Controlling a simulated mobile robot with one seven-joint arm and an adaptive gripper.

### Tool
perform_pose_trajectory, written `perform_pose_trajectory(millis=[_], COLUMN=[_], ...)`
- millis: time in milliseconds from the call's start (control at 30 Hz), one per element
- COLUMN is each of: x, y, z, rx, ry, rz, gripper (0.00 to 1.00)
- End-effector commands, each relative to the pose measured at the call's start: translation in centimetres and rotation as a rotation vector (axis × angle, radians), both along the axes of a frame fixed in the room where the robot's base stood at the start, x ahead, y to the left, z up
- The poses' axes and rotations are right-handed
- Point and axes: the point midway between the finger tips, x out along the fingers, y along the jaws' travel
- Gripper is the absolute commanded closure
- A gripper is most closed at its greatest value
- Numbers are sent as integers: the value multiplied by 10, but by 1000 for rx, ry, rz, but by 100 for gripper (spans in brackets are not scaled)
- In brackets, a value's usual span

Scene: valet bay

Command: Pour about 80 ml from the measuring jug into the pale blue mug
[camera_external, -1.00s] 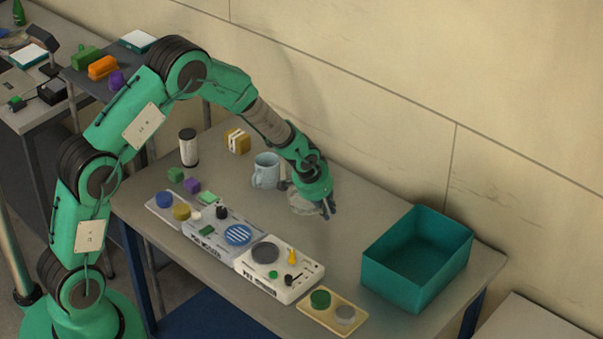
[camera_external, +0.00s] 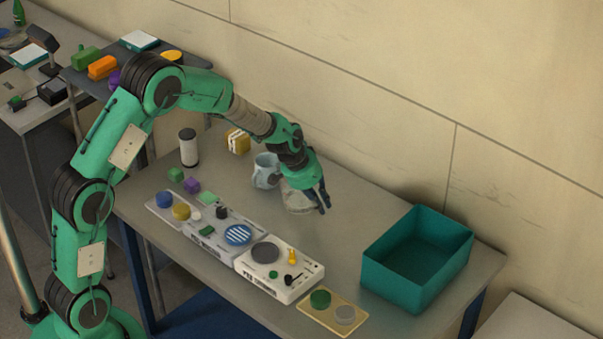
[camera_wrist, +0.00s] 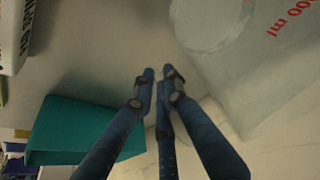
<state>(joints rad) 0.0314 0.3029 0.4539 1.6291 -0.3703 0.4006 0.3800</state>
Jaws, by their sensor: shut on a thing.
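The measuring jug (camera_external: 297,204) is clear and hangs below and left of my gripper (camera_external: 321,198) in the external view, close to the pale blue mug. In the wrist view the jug (camera_wrist: 265,75) fills the upper right, with red "ml" print on its wall. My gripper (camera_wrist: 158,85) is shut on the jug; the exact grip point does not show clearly. The pale blue mug (camera_external: 266,170) stands upright just behind and left of the jug, and the jug partly overlaps it. The jug's tilt and liquid level are hard to tell.
An empty teal bin (camera_external: 375,278) stands at the right. White control panels (camera_external: 278,273) and a tan tray (camera_external: 330,317) line the front. The table between jug and bin is clear.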

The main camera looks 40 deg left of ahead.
Motion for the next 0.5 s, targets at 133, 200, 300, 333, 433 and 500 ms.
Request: perform_pose_trajectory(millis=[133, 200, 300, 333, 433, 500], x=[3, 3, 4, 4, 5, 6], y=[7, 10, 14, 16, 21, 25], z=[5, 15, 24, 25, 33, 40], rx=[-96, -140, -204, -224, -288, -334], ry=[11, 21, 33, 39, 51, 56], rz=[3, 3, 3, 3, 4, 3], gripper=[100, 100, 100, 100, 100, 100])
